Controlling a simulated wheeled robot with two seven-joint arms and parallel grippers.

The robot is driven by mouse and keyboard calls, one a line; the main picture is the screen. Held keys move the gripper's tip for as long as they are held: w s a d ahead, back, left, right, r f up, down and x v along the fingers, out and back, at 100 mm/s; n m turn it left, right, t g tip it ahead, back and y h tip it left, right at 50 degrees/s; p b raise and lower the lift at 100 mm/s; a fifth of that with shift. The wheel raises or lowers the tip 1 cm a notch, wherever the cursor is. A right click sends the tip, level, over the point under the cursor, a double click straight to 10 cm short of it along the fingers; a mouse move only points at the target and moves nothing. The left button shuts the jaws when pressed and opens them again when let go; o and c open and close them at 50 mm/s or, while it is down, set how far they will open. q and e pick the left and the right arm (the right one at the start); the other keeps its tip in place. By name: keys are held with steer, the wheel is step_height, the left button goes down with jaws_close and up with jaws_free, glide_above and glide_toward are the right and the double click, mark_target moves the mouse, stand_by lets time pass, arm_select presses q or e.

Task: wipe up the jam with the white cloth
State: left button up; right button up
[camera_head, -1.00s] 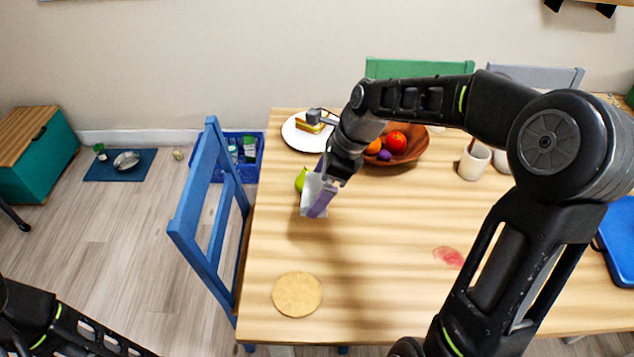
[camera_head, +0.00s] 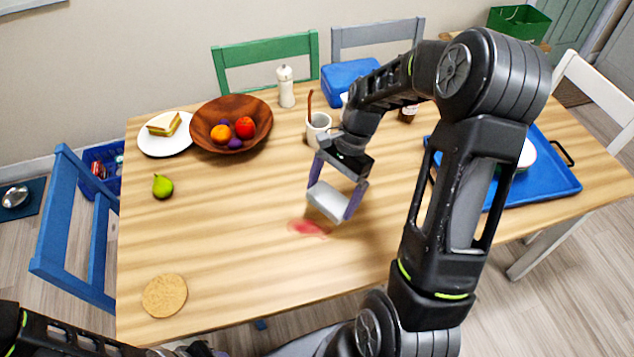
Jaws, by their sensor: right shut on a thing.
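The red jam smear (camera_head: 308,227) lies on the wooden table, near its middle. My right gripper (camera_head: 337,203) is just behind and to the right of the jam, pointing down. It is shut on the white cloth (camera_head: 327,201), which sits folded between its purple-sided fingers. The cloth appears slightly above the table, close to the jam's right edge; whether it touches the table is hard to tell. My left arm shows at the bottom left, but its gripper is out of view.
A pear (camera_head: 162,186), a sandwich plate (camera_head: 165,141) and a fruit bowl (camera_head: 231,124) are on the left and back. A cup (camera_head: 318,128) stands behind my right gripper. A blue tray (camera_head: 552,180) is at right. A cork mat (camera_head: 165,295) lies front left. The table's front middle is clear.

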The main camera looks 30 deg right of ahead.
steer(key=shift+s+d+n+g, duration=0.2)
steer(key=shift+s+n+g, duration=0.1)
steer(key=shift+n, duration=0.8)
steer(key=shift+a+r+h, duration=0.1)
steer(key=shift+a+h, duration=0.1)
steer(key=shift+h, duration=0.1)
arm_select(q)
steer(key=shift+d, duration=0.15)
arm_select(e)
steer(key=shift+d, duration=0.1)
arm_select(q)
steer(key=shift+f, duration=0.1)
